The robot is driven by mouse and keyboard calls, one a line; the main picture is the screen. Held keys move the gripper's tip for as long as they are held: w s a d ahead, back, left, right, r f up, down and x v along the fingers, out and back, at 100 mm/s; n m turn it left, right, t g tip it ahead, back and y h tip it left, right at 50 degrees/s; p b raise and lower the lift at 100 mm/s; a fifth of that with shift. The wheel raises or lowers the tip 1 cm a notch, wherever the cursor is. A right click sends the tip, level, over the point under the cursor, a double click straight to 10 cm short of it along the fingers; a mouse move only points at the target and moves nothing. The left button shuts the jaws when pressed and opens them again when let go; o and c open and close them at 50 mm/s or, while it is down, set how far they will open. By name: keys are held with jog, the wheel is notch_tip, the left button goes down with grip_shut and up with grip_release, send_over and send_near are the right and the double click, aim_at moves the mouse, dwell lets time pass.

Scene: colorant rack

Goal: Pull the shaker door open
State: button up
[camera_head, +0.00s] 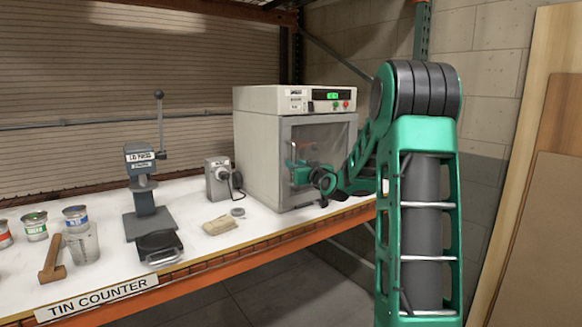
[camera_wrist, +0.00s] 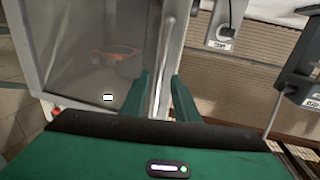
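The shaker (camera_head: 262,150) is a pale grey box on the counter with a control panel on top. Its framed, see-through door (camera_head: 331,140) looks shut and faces my arm. My gripper (camera_head: 322,183) is low in front of the door, and a green shape in the pane looks like its reflection. In the wrist view, my gripper (camera_wrist: 161,80) has its fingers apart, one on each side of a silver upright bar (camera_wrist: 167,60) at the door's edge. I see no clear contact; the pane (camera_wrist: 100,55) lies left of the bar.
A grey switch box (camera_head: 218,180), a tan block (camera_head: 220,225) and a lid press (camera_head: 146,190) stand left of the shaker. Tins (camera_head: 35,226) and a mallet (camera_head: 53,260) are farther left. Boards (camera_head: 535,200) lean at the right.

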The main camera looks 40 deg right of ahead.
jog(key=shift+w+d, duration=0.15)
jog(key=shift+w, duration=0.5)
jog(key=shift+w+d, duration=0.15)
jog(key=shift+w, duration=0.5)
jog(key=shift+c, duration=0.3)
grip_shut()
